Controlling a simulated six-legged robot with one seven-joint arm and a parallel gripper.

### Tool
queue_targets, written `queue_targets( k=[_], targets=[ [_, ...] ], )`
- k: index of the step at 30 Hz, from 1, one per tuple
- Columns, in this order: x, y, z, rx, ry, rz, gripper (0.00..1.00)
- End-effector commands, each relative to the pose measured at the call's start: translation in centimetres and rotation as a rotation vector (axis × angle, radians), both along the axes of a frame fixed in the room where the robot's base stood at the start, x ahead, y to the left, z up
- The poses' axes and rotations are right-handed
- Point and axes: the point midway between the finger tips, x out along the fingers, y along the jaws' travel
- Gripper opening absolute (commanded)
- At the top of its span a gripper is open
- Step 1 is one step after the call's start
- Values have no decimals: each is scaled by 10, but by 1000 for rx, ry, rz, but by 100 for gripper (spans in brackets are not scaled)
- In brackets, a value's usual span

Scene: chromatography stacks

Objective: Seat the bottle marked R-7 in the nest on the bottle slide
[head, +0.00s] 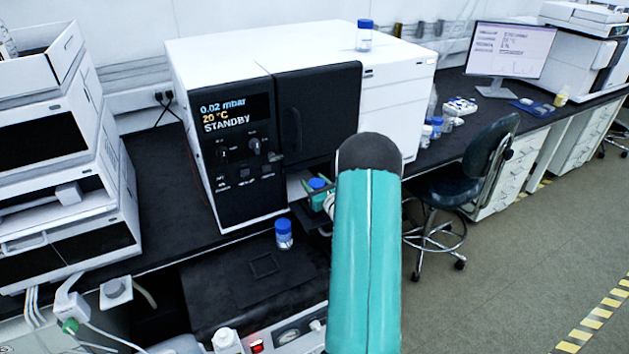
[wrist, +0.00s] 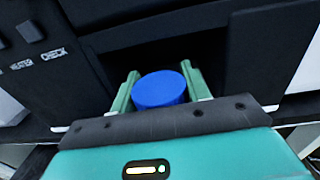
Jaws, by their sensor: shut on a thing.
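My gripper (head: 318,196) is at the opening low on the front of the white instrument, partly hidden behind my teal arm. It is shut on a blue-capped bottle (head: 317,184). In the wrist view its blue cap (wrist: 160,89) sits between the two pale green fingers (wrist: 163,93), in front of the dark opening. The bottle's body and any marking are hidden. Below the gripper a dark ledge (head: 315,220) shows at the opening, perhaps the bottle slide. I cannot see the nest or whether the bottle touches it. No R-7 mark is readable.
Another blue-capped bottle (head: 284,236) stands on the dark bench left of my arm, behind a square outline (head: 265,265). A third (head: 364,38) stands on top of the instrument (head: 230,50). Its display reads STANDBY. A chair (head: 470,175) stands at right; the floor beyond is clear.

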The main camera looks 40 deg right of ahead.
Motion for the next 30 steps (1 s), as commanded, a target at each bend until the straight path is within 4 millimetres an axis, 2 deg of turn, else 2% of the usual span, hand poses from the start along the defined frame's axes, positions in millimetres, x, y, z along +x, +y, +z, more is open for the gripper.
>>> queue_targets(
  k=[26,27,30],
  targets=[
    [0,0,-7,0,-1,0,18],
    [0,0,-7,0,-1,0,48],
    [0,0,-7,0,-1,0,68]
  ],
)
